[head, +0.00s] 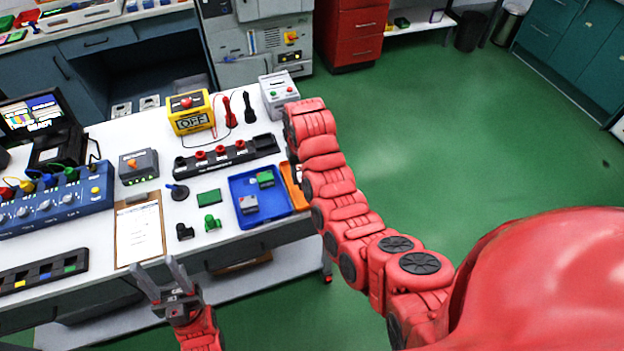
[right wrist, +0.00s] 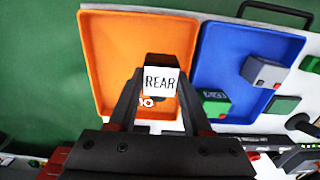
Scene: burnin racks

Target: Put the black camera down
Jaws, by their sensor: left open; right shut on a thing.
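A black block-shaped item with a white REAR label (right wrist: 160,80), which looks like the black camera, is held in my right gripper (right wrist: 158,100). It is in front of the orange tray (right wrist: 110,40) in the right wrist view; I cannot tell whether it touches the tray floor. In the head view my right arm hides that gripper and most of the orange tray (head: 299,197). My left gripper (head: 161,276) is open and empty by the table's front edge, below the clipboard (head: 138,235). A small black item (head: 184,231) stands on the table.
The blue tray (head: 238,181) beside the orange tray holds a grey and a green piece. A green piece (head: 211,222) and a green block (head: 208,197) lie left of it. A black rack strip (head: 227,156) and a yellow OFF box (head: 191,112) stand behind.

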